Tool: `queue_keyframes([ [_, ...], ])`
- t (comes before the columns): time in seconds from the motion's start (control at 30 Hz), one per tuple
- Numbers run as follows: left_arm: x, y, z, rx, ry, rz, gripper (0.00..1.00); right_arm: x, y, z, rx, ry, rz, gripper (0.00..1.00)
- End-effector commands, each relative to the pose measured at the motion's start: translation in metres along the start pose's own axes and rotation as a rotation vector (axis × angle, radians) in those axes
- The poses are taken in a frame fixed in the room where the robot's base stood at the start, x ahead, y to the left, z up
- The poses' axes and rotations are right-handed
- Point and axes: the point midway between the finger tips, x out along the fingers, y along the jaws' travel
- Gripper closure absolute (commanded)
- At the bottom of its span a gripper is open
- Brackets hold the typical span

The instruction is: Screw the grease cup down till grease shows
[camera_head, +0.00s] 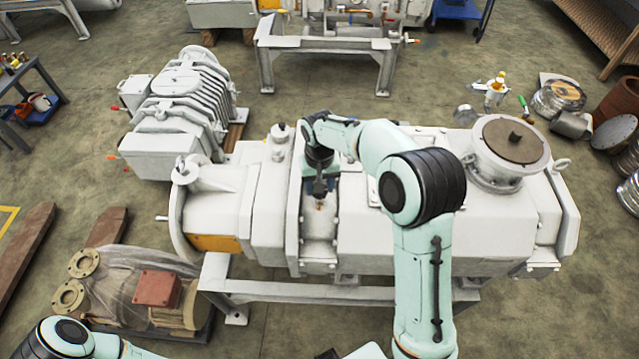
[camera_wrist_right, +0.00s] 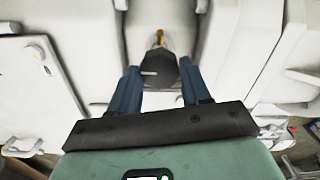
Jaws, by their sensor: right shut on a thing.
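The grease cup (camera_wrist_right: 158,70) is a dark cylindrical cap with a small pale pin on its side, in the middle of the right wrist view. A brass-coloured part shows just beyond it against the white vacuum pump (camera_head: 400,235). My right gripper (camera_wrist_right: 158,84) has its two blue fingers on either side of the cap and is shut on it. In the head view my right gripper (camera_head: 319,190) points down onto the pump, left of the pump's middle, and largely hides the cup. I cannot make out any grease. My left gripper is out of view; only part of that arm shows at bottom left.
A grey ribbed pump (camera_head: 178,105) stands behind at left. A plastic-wrapped machine with a red box (camera_head: 156,288) sits at front left. A brown round cover (camera_head: 512,138) tops the pump's right end. Metal drums (camera_head: 558,97) and loose parts lie at right.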

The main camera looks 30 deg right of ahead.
Motion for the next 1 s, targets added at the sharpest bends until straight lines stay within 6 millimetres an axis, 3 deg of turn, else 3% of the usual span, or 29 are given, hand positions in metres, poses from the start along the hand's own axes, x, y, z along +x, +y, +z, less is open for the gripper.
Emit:
queue_keyframes([
  [0.33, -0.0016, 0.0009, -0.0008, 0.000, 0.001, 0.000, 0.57, -0.0010, 0.0005, -0.0008, 0.147, 0.003, -0.001, 0.83],
  [0.9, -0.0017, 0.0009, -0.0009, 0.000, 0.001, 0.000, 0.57, -0.0009, 0.0004, -0.0006, 0.173, 0.003, -0.001, 0.83],
  [0.93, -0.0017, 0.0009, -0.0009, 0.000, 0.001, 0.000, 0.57, -0.0009, 0.0003, -0.0006, 0.173, 0.003, -0.001, 0.43],
  [1.0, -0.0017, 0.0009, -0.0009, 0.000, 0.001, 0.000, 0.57, -0.0008, 0.0003, -0.0006, 0.172, 0.002, -0.001, 0.27],
])
